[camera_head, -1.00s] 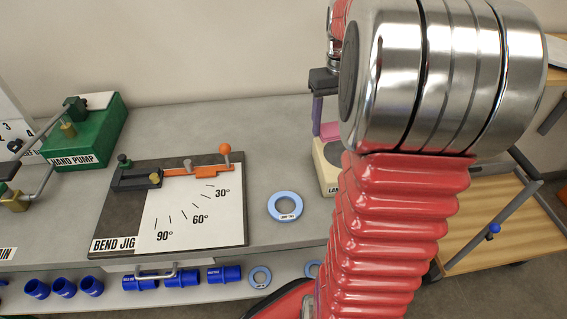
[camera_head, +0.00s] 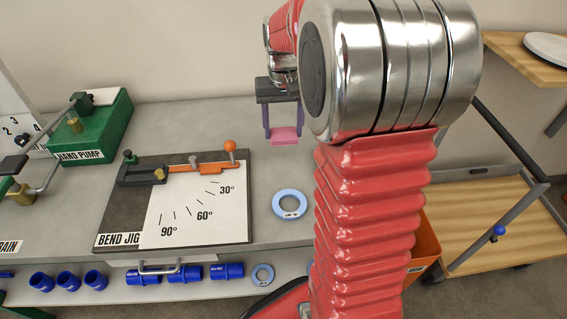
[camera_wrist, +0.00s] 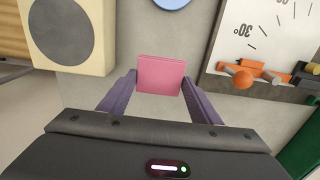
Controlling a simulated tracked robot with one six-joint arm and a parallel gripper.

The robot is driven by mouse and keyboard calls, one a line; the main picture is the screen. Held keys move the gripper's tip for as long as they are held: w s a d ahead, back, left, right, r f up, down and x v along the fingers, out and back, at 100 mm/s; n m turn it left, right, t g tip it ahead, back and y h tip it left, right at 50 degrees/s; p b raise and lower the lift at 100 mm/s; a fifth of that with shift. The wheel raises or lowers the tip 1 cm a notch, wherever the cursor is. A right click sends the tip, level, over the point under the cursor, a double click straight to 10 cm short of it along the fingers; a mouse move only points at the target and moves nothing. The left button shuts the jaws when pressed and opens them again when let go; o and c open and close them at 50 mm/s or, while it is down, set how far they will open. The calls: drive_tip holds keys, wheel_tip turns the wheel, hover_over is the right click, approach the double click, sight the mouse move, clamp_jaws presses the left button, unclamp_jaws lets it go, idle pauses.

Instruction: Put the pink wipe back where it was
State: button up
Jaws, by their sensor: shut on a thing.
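The pink wipe (camera_head: 285,136) is a flat pink piece held between the purple fingers of my gripper (camera_head: 284,128). In the wrist view the wipe (camera_wrist: 160,75) sits square between the two fingertips of my gripper (camera_wrist: 160,84), with grey bench top behind it. My gripper is shut on it and holds it over the bench, right of the bend jig (camera_head: 190,200). In the wrist view a cream box with a dark round disc (camera_wrist: 62,32) lies to the left of the wipe. My arm hides this box in the head view.
A blue ring (camera_head: 279,205) lies on the bench (camera_head: 270,175). The bend jig carries an orange-knobbed lever (camera_head: 230,147). A green hand pump (camera_head: 95,130) stands at the left. Blue couplings (camera_head: 180,272) sit on the lower shelf. An orange bin (camera_head: 428,248) and wooden cart (camera_head: 480,215) are right.

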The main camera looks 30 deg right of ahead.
hover_over(283, 162)
drive_tip(key=shift+d+f, duration=0.1)
drive_tip(key=shift+f, duration=3.05)
drive_tip(key=shift+f, duration=1.85)
drive_tip(key=o, duration=1.1)
drive_tip(key=shift+f, duration=0.1)
